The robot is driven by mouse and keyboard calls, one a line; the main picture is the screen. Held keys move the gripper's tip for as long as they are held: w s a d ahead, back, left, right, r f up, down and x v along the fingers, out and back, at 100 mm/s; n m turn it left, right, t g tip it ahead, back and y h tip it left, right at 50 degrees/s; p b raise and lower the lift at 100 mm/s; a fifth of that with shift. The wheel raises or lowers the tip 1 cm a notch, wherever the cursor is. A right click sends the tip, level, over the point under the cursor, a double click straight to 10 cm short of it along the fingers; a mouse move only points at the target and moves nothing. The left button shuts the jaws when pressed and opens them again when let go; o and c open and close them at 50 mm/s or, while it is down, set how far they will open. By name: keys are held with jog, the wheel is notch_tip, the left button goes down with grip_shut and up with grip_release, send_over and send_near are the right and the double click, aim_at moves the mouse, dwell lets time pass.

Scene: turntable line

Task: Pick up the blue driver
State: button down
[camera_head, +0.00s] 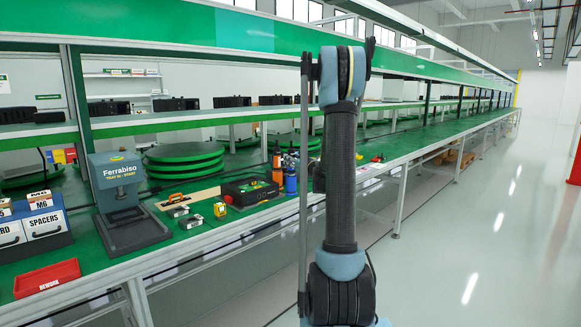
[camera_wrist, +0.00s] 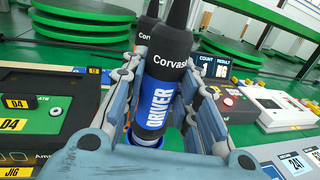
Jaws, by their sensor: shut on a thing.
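The blue driver (camera_wrist: 160,85) is black with a blue DRIVER label and stands between the fingers of my gripper (camera_wrist: 164,72) in the wrist view. The gripper is shut on it from both sides, around its labelled body. A blue ring (camera_wrist: 146,141) shows at the driver's lower end; whether the driver still rests in it is hard to tell. A second, similar dark driver (camera_wrist: 148,30) stands just behind. In the head view, two small blue upright things (camera_head: 291,181) stand beside my arm, which hides the gripper there.
The green bench holds a black case (camera_head: 249,191), a Ferrabiso press (camera_head: 125,203), a red rework tray (camera_head: 47,279) and a stacked green turntable (camera_head: 184,160). In the wrist view, a white device with a screen (camera_wrist: 272,106) lies to the right. The aisle floor at right is clear.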

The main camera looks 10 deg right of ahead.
notch_tip(320, 180, up, 9)
jog(key=shift+r, duration=0.1)
dwell(0.4)
